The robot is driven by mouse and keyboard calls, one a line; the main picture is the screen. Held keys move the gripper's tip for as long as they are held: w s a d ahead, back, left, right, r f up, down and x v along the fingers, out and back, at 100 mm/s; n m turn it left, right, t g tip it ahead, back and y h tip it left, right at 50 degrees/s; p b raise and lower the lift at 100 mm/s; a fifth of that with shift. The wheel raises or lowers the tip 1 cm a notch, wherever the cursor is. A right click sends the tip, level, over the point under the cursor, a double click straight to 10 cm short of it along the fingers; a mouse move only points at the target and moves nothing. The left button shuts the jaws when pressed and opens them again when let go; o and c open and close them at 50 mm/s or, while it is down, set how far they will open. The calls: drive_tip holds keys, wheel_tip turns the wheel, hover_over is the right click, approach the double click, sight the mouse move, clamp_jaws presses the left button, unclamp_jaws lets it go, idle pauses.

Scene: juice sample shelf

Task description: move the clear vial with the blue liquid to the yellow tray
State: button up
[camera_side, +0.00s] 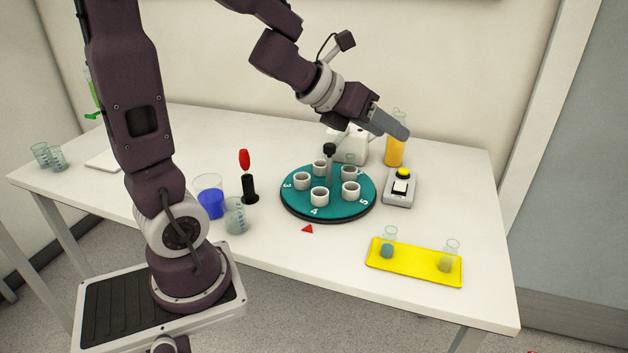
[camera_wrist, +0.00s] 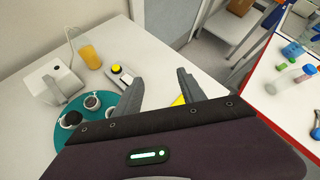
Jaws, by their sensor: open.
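The yellow tray (camera_side: 415,266) lies at the front right of the table in the side view. A clear vial with blue liquid (camera_side: 387,247) stands upright at its left end. A second vial (camera_side: 450,259) stands at its right end, and its contents look yellowish. A yellow edge of the tray shows between my fingers in the wrist view (camera_wrist: 178,101). My gripper (camera_side: 405,133) is above the table, behind and well above the tray. In the wrist view its fingers (camera_wrist: 170,90) are apart with nothing between them.
A teal turntable (camera_side: 333,202) with numbered white cups is at mid-table. Right of it are a box with a yellow button (camera_side: 402,186) and an orange-filled vessel (camera_side: 396,152). A blue-filled beaker (camera_side: 211,204), a clear beaker (camera_side: 236,217) and a red-topped stand (camera_side: 249,190) are left.

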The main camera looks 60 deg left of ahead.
drive_tip(key=s+a+r+n+y, duration=0.1)
drive_tip(key=s+r+n+y, duration=0.2)
drive_tip(key=n, duration=0.6)
drive_tip(key=s+a+r+n+y, duration=0.1)
drive_tip(key=s+r+n+y, duration=0.2)
drive_tip(key=n, duration=0.6)
drive_tip(key=s+d+f+n+g+h, duration=0.2)
drive_tip(key=s+d+f+n, duration=0.1)
drive_tip(key=s+d+n, duration=0.2)
drive_tip(key=s+d+f+n+g+h, duration=0.2)
drive_tip(key=s+d+n, duration=0.3)
drive_tip(key=s+n, duration=0.5)
drive_tip(key=shift+s+d+f+g+h, duration=0.2)
drive_tip(key=shift+s+f+g+h, duration=0.1)
drive_tip(key=shift+s+f+g, duration=0.45)
